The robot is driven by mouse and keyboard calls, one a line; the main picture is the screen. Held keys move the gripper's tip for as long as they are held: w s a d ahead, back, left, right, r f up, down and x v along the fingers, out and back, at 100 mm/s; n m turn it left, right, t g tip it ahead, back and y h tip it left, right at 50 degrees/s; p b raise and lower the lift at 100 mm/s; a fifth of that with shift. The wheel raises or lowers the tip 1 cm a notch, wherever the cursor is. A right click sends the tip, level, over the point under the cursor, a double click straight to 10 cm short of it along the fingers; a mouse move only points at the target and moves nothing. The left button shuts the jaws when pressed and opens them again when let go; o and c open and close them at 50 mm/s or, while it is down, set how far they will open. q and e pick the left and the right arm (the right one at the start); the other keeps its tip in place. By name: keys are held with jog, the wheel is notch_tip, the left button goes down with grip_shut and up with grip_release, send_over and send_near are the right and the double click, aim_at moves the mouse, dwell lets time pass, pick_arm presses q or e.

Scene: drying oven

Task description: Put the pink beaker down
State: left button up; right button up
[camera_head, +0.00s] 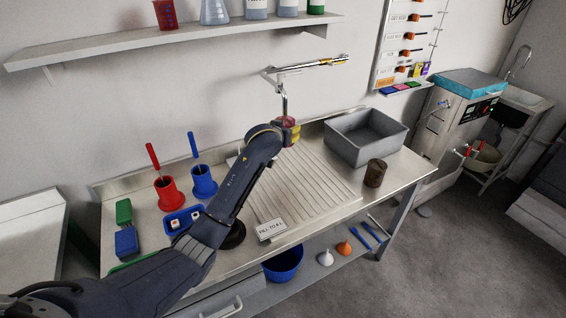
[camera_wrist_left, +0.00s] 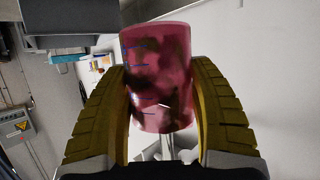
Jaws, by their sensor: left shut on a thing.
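The pink beaker (camera_wrist_left: 160,75) is between the two yellow ridged fingers of my left gripper (camera_wrist_left: 160,115) in the left wrist view, and the fingers press on its sides. In the head view my left gripper (camera_head: 290,133) is small and partly hidden by my arm, at the back of the counter near the faucet. Only a little of the pink beaker (camera_head: 288,121) shows there, above the fingers. Whether its base touches anything cannot be told. My right gripper is not in view.
A ribbed white draining board (camera_head: 310,185) lies below my gripper. A grey basin (camera_head: 366,137) and a brown cup (camera_head: 375,173) stand to its right. Red (camera_head: 169,194) and blue (camera_head: 203,182) holders stand left. A metal faucet (camera_head: 284,96) rises close behind the gripper.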

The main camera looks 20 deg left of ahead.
pick_arm(q)
notch_tip(320, 180, down, 14)
jog(key=shift+r, duration=0.15)
dwell(0.5)
jog(key=o, duration=1)
jog(key=v, duration=1.2)
jog(key=shift+s, duration=0.1)
